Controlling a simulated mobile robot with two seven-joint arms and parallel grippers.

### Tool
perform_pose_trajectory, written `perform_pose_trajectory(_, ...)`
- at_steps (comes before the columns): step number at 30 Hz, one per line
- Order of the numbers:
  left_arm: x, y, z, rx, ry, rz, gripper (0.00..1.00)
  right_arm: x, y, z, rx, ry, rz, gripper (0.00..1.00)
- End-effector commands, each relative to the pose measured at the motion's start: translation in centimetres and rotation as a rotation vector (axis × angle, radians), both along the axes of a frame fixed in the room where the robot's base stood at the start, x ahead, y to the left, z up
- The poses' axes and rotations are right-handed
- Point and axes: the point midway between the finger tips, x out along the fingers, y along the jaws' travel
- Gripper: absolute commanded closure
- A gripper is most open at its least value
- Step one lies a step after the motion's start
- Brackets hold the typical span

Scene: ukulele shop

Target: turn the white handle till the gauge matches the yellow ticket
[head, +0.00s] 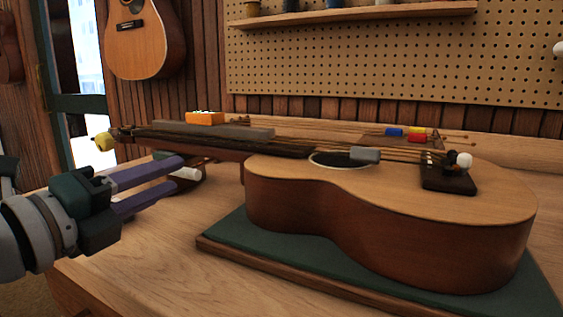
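A ukulele (400,195) lies on its back on a green mat, its neck pointing left. A white handle (188,173) shows below the neck near the headstock, partly hidden by my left gripper. My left gripper (181,175) has two purple fingers with a gap between them, their tips right at the white handle; contact cannot be told. A yellow knob (104,141) sits at the far left end of the headstock. An orange block (205,118) with small pale marks on top stands behind the neck. I cannot make out a gauge reading or a yellow ticket. My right gripper is not in view.
A grey block (365,154) sits over the strings by the sound hole. Small blue, red and yellow pieces (417,134) lie behind the ukulele. The green mat (270,254) has a wooden edge. The bench (150,260) is clear at the front left.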

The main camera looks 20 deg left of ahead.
Motion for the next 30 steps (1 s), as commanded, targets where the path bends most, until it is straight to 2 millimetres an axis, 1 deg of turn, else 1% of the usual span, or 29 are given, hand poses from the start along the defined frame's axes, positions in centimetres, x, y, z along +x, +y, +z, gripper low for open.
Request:
perform_pose_trajectory(1,0.9,0.0,0.4,0.002,-0.005,0.001,0.61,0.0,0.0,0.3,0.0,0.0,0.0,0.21)
perform_pose_trajectory(6,3.4,-0.2,0.2,0.001,-0.003,0.002,0.61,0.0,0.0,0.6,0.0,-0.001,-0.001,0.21)
perform_pose_trajectory(12,5.4,-0.4,0.1,-0.001,-0.001,0.003,0.61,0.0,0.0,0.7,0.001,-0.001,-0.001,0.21)
perform_pose_trajectory(17,6.0,-0.5,0.0,-0.001,0.001,0.001,0.61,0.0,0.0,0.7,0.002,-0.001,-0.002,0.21)
perform_pose_trajectory(24,6.0,-0.5,0.0,-0.001,0.001,0.001,0.61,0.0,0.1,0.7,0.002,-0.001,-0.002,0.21)
perform_pose_trajectory(25,6.0,-0.5,0.0,-0.001,0.001,0.001,0.62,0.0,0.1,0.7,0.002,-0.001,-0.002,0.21)
perform_pose_trajectory(26,6.0,-0.5,0.0,-0.001,0.001,0.001,0.66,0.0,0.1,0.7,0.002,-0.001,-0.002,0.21)
perform_pose_trajectory(30,6.0,-0.5,0.0,-0.001,0.001,0.001,0.81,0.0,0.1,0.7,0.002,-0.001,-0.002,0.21)
